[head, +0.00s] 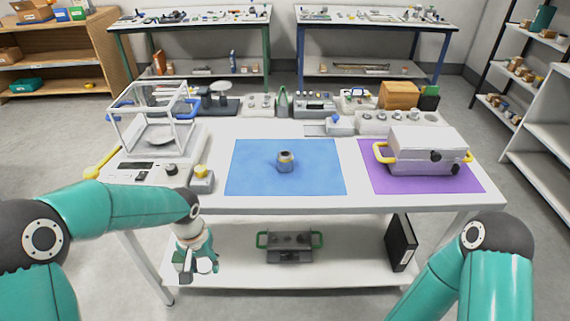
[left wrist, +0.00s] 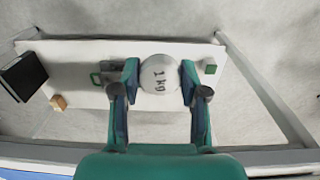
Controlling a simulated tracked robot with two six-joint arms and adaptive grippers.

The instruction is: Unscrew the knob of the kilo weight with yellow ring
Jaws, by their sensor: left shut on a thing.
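The weight body (head: 285,162) stands upright on the blue mat (head: 250,180). It is grey with a dull yellowish band near its dark top, and I see no knob standing up from it. My left gripper (head: 196,265) hangs in front of the table, below the tabletop level. In the left wrist view the piece sits between both fingers, clear of the weight body. My right arm shows at the lower right, but its gripper is not in view.
A glass-walled balance (head: 155,140) and a grey block with a yellow top (head: 201,180) stand on the left. A case with yellow handles (head: 425,165) sits on the purple mat (head: 380,183). The lower shelf holds a green-handled box (head: 290,250) and a black binder (head: 401,243).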

